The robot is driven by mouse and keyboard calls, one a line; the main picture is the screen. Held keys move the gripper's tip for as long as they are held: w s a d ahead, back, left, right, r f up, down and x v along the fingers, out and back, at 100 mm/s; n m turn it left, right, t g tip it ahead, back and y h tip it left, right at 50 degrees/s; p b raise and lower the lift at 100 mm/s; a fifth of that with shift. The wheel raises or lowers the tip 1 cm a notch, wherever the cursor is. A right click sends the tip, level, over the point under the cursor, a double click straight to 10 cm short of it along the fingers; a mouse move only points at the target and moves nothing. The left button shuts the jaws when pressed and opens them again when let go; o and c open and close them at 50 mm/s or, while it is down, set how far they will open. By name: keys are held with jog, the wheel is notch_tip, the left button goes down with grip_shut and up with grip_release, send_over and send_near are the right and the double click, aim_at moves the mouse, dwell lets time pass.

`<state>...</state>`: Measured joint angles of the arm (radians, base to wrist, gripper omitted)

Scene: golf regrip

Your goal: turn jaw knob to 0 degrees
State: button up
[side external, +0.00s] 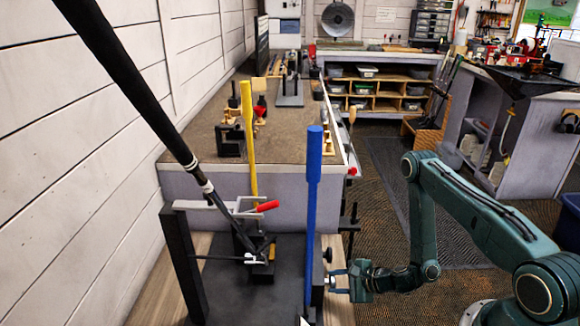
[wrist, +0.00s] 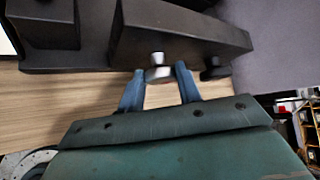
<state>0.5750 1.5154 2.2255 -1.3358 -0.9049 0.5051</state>
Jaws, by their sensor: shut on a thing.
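The jaw knob (wrist: 157,60), a short silver cylinder, sticks out from the side of a black fixture block (wrist: 185,30) in the wrist view. My gripper (wrist: 158,73) has its two blue fingers on either side of this knob, with the fingertips shut on it. In the side external view my gripper (side external: 337,282) reaches in from the right, low at the fixture's right side. The knob is small there and partly hidden by the fingers. I cannot read the knob's angle.
A darker knob (wrist: 215,69) sits close by on the same block. A black club shaft (side external: 135,85) slants across the left. A workbench (side external: 215,125) lies behind.

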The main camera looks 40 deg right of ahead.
dwell(0.7)
jog(key=o, duration=1)
jog(key=shift+c, duration=0.2)
jog(key=shift+w+d+r+m+g+y, duration=0.15)
jog(key=shift+m+g+y, duration=0.55)
jog(key=shift+g, duration=0.3)
jog(key=shift+w+d+m+g+y, duration=0.1)
jog(key=shift+m+g+y, duration=0.35)
jog(key=shift+g+y, duration=0.15)
jog(key=shift+w+d+m+g+y, duration=0.1)
jog(key=shift+m+g+y, duration=0.4)
jog(key=shift+g, duration=0.1)
jog(key=v, duration=1.3)
jog(key=a+r+n+g+h, duration=0.1)
jog(key=a+r+n, duration=0.2)
jog(key=r+n, duration=0.4)
jog(key=s+a+r+n+g+h, duration=0.1)
jog(key=a+r+n+g+h, duration=0.1)
jog(key=r+n, duration=0.6)
jog(key=shift+s+a+r, duration=0.3)
jog(key=shift+a+r, duration=0.25)
jog(key=shift+r, duration=1.75)
